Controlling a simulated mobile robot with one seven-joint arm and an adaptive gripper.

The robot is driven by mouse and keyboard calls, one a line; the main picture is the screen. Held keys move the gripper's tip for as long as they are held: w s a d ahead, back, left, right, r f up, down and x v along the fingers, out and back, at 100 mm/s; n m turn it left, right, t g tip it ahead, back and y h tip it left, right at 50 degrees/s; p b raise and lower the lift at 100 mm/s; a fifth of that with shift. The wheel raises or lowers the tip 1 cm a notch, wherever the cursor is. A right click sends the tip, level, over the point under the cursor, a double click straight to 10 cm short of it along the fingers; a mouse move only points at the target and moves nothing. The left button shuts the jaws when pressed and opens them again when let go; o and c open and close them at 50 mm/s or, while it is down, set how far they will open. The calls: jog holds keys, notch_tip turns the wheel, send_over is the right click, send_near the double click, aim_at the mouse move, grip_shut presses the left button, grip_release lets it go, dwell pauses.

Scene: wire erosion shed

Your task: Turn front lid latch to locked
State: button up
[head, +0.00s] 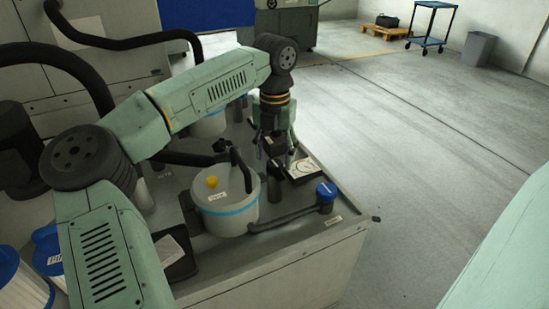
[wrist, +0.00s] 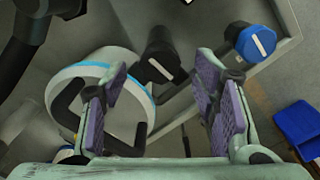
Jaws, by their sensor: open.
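I cannot tell for sure which part is the front lid latch. A blue-capped knob with a white bar (head: 326,191) stands near the front right corner of the machine top; it also shows at the upper right of the wrist view (wrist: 255,43). A black cylindrical knob with a white bar (wrist: 160,68) stands between it and a pale tub with a blue band (head: 232,212). My gripper (head: 275,150) is open, pointing down above the machine top behind the tub. In the wrist view its purple-padded fingers (wrist: 160,95) are apart with nothing held between them.
Black pipes run around the tub, one along the front edge towards the blue knob. A small plate with a round dial picture (head: 304,168) lies beside my gripper. The floor (head: 430,150) at right is clear. A blue cart (head: 430,28) and grey bin (head: 478,48) stand far back.

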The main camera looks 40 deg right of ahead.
jog(key=shift+f, duration=1.05)
jog(key=c, duration=1.2)
